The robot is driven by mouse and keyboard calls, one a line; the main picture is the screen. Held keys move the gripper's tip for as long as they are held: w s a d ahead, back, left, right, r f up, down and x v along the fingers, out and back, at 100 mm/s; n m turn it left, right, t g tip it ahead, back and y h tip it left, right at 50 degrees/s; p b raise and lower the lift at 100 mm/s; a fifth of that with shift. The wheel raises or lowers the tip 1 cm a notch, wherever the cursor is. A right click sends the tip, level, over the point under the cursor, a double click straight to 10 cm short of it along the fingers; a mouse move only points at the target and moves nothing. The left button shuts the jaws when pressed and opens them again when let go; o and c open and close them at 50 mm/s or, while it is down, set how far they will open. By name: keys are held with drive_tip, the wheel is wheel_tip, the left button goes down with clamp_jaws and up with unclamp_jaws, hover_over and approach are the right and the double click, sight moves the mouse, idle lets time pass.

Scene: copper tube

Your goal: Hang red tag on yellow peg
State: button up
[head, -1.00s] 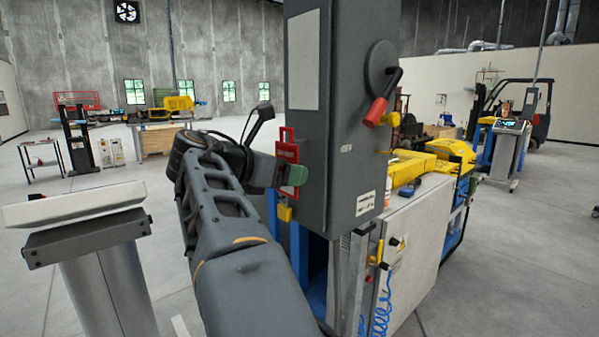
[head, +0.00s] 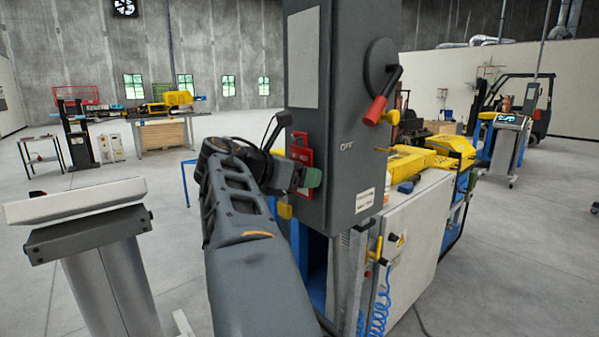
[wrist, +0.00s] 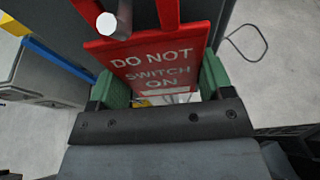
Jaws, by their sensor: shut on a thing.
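My gripper (head: 307,178), with green fingertips, is shut on the red tag (head: 302,150) beside the left side of the grey switch cabinet. In the wrist view the tag (wrist: 155,65) reads "DO NOT SWITCH ON" and sits between both fingers. Its two upper red strips run up out of the picture. A pale round rod end (wrist: 106,22) shows between these strips; I cannot tell whether it passes through the tag. A yellow piece (head: 285,210), perhaps the peg, shows just below my gripper. My arm and the tag partly hide the cabinet's left side.
The grey cabinet (head: 345,185) carries a red-handled lever (head: 376,110) and stands close to the right of my gripper. A white machine cabinet (head: 415,235) stands lower right. A grey pedestal (head: 105,270) stands at left. Open floor lies behind.

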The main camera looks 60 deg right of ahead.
drive_tip(key=o, duration=1)
drive_tip(key=shift+f+b, duration=0.1)
drive_tip(key=shift+b, duration=0.3)
drive_tip(key=v, duration=1.4)
drive_tip(key=w+a+f+m+t+y, duration=0.2)
drive_tip(key=w+a+f+t+y, duration=0.15)
drive_tip(key=f, duration=0.65)
drive_tip(key=w+a+f+m+t+y, duration=0.2)
drive_tip(key=a+f+t+y, duration=0.15)
drive_tip(key=f, duration=0.55)
drive_tip(key=s+a+f+m+y, duration=0.1)
drive_tip(key=a+f+m+y, duration=0.1)
drive_tip(key=a+f+m, duration=0.1)
drive_tip(key=s+a+f+m+t+y, duration=0.1)
drive_tip(key=a+f+m+y, duration=0.1)
drive_tip(key=a+f+m, duration=0.2)
drive_tip(key=s+a+f+m+y, duration=0.1)
drive_tip(key=a+f+m+y, duration=0.1)
drive_tip(key=a+f, duration=0.5)
drive_tip(key=shift+s+f+m+y, duration=0.2)
drive_tip(key=shift+f+m+y, duration=0.35)
drive_tip(key=shift+f, duration=0.9)
drive_tip(key=shift+c, duration=0.6)
